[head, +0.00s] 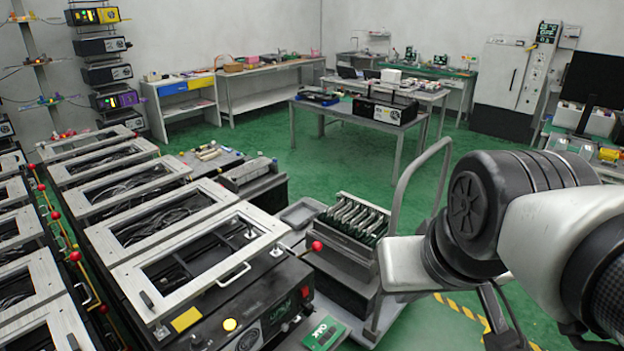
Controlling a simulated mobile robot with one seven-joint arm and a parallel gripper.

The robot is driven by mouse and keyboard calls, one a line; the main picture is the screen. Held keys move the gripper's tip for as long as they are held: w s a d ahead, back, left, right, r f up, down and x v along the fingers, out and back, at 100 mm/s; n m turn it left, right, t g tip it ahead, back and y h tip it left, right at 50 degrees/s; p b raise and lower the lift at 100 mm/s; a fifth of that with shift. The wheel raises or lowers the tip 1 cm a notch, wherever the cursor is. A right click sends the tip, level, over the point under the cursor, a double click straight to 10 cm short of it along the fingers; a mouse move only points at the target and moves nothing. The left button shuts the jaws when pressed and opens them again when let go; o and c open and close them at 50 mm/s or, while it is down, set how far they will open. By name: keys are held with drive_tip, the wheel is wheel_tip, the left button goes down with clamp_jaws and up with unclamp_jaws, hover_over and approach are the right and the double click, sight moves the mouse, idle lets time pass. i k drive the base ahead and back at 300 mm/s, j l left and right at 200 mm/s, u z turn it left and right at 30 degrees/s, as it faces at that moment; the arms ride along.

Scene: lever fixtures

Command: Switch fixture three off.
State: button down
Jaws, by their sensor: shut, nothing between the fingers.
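A row of fixtures with open silver frames runs along the left side. The nearest fixture (128,278) has a black body, a lit amber button (229,324) and a curved metal handle (234,276). A red ball knob (316,246) shows at its right side. More red knobs (75,256) line the gap between this row and the row at the far left. I cannot read a number on any fixture, so I cannot tell which is fixture three or how its lever stands. My arm comes in from the right. My gripper cannot be made out.
A rack of green boards (352,222) stands right of the nearest fixture, beside a trolley with a tall metal handle (448,160). A grey table (342,110) with a black unit stands beyond. Green floor (270,140) is open behind the fixtures.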

sight(304, 291)
drive_tip(key=i+l, duration=0.15)
drive_tip(key=l, duration=0.15)
drive_tip(key=i+l+z, duration=0.1)
drive_tip(key=l, duration=0.25)
drive_tip(key=i, duration=0.55)
